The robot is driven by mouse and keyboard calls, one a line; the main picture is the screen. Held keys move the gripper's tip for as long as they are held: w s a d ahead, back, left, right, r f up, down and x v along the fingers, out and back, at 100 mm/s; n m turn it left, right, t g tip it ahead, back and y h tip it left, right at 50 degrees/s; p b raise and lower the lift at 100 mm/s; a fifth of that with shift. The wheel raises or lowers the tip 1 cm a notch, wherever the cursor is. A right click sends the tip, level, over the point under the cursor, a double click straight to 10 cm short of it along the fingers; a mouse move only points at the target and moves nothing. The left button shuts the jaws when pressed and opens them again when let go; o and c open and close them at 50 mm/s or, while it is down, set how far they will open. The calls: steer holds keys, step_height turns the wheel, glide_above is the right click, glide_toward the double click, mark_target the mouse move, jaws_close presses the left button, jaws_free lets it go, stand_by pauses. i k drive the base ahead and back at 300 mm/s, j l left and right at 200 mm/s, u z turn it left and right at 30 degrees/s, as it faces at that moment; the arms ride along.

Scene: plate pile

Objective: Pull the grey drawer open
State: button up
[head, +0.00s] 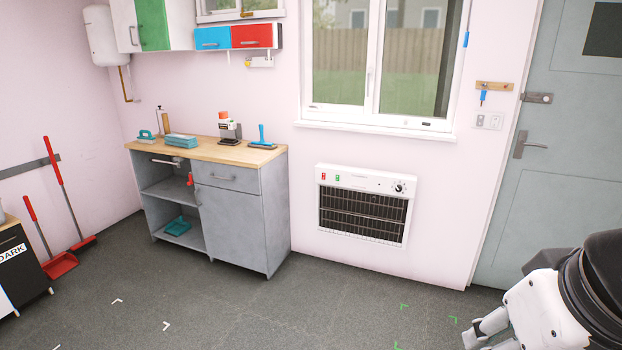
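The grey drawer (227,177) is at the top right of a grey cabinet (233,225) under a light wood worktop (205,150). My gripper (478,335) is at the bottom right, partly cut off by the frame edge and far from the drawer. Whether its fingers are open or shut does not show.
Tools and a blue stack (181,141) stand on the worktop. A white wall heater (362,204) is right of the cabinet. A red dustpan (61,265) and a dark cabinet (18,260) are at left. The floor (260,310) before the cabinet is clear.

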mark_target(237, 178)
steer(key=i+l, duration=0.1)
steer(key=i, duration=1.7)
steer(key=i+u, duration=0.8)
steer(key=i+l+u, duration=0.2)
steer(key=u, duration=0.2)
steer(key=i+j+u, duration=0.15)
steer(key=i+u, duration=0.35)
steer(key=i, duration=0.35)
